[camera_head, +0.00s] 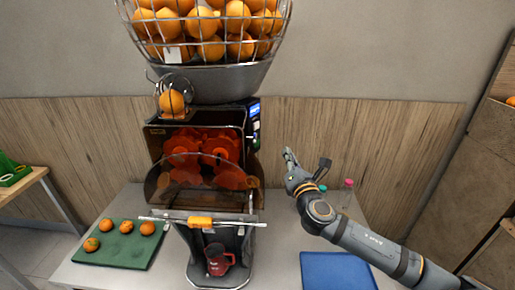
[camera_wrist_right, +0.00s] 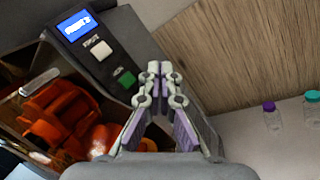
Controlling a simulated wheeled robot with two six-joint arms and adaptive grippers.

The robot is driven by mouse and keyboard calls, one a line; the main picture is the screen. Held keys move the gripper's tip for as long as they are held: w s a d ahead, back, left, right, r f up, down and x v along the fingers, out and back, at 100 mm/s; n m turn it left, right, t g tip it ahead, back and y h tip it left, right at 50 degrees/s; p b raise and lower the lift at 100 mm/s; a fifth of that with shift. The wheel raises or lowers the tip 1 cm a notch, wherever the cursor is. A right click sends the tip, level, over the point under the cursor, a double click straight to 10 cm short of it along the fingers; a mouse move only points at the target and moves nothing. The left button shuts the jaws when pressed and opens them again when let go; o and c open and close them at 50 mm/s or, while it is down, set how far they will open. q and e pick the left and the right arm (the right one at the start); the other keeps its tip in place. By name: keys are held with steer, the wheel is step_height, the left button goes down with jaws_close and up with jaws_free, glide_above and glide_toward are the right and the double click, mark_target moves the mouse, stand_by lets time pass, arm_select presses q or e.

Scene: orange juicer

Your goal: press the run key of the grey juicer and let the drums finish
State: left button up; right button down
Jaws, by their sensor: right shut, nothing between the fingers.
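The grey juicer (camera_head: 228,85) stands on the table, with its orange-red drums (camera_head: 200,150) behind a clear cover. In the right wrist view its side panel has a lit blue display (camera_wrist_right: 77,25), a white key (camera_wrist_right: 101,50) and a green key (camera_wrist_right: 126,78). I cannot read which is the run key. My right gripper (camera_head: 290,157) is shut and empty, to the right of the juicer and apart from it in the head view. In the wrist view its fingertips (camera_wrist_right: 160,68) are together, just right of the green key in the picture. My left gripper is not in view.
A wire basket (camera_head: 205,25) of oranges tops the juicer. A red jug (camera_head: 217,262) stands in its lower bay. A green mat (camera_head: 135,255) with several oranges lies left, a blue mat (camera_head: 335,272) right. Small bottles (camera_wrist_right: 271,117) stand near the wall.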

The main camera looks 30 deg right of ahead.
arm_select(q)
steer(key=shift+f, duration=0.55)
arm_select(e)
steer(key=w+a, duration=0.3)
steer(key=w, duration=0.3)
steer(key=shift+w+a, duration=0.35)
steer(key=shift+a, duration=0.05)
arm_select(q)
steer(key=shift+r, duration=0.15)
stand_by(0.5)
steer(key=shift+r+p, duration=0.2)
steer(key=shift+p, duration=0.15)
arm_select(e)
steer(key=shift+w+a, duration=0.2)
steer(key=shift+w, duration=0.15)
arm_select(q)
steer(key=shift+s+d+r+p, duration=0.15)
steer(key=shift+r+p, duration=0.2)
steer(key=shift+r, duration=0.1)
arm_select(e)
steer(key=shift+w+r, duration=0.15)
steer(key=shift+w, duration=0.05)
stand_by(0.8)
steer(key=shift+s, duration=0.1)
steer(key=shift+s+a+f, duration=0.1)
steer(key=shift+s+f, duration=0.05)
steer(key=shift+f, duration=0.25)
